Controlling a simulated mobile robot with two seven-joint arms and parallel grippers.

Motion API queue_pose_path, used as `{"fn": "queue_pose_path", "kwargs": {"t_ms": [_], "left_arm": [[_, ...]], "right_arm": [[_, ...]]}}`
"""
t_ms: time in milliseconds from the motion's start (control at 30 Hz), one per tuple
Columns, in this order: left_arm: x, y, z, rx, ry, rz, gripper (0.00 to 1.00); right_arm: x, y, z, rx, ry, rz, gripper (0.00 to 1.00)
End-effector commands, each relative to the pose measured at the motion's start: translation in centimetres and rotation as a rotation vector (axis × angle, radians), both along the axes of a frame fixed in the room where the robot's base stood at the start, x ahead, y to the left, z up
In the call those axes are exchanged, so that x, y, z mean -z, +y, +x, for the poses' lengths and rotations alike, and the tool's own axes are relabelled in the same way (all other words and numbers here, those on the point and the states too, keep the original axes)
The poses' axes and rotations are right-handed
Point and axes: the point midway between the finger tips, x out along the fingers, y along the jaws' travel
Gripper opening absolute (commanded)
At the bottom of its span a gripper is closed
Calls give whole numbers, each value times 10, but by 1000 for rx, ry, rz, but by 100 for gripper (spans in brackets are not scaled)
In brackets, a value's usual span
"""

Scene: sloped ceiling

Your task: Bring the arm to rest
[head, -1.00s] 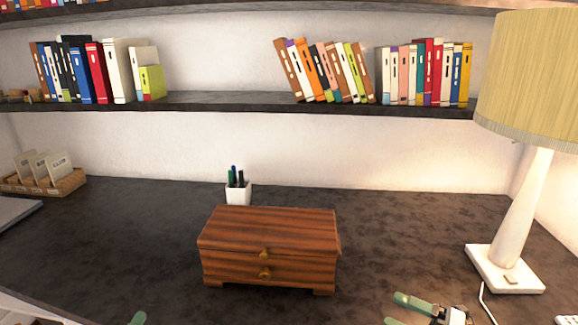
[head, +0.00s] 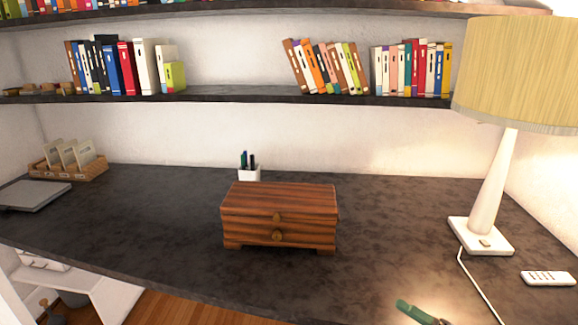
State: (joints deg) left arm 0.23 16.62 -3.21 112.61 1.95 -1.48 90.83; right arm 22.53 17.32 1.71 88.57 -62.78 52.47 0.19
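The other gripper is out of view.
A lamp (head: 482,232) with a cord and a white remote (head: 548,278) are on the right. A pen cup (head: 249,173) stands behind the box. A laptop (head: 35,195) and a card basket (head: 68,163) are at left. A bookshelf (head: 230,95) runs above. The desk's middle left is clear.

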Motion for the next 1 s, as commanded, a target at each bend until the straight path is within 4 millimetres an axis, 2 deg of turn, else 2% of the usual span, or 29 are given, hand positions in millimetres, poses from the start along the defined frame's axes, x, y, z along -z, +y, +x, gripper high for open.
{"fn": "queue_pose_path", "kwargs": {"t_ms": [167,367,567,700,800,900,1000], "left_arm": [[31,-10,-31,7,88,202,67],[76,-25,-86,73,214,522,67],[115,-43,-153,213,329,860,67],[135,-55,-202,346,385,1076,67],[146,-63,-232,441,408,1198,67],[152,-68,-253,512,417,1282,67],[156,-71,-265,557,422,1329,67]], "right_arm": [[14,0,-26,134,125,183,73],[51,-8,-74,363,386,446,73],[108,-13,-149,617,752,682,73],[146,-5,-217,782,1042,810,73],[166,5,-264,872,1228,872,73],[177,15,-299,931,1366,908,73],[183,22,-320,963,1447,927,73]]}}
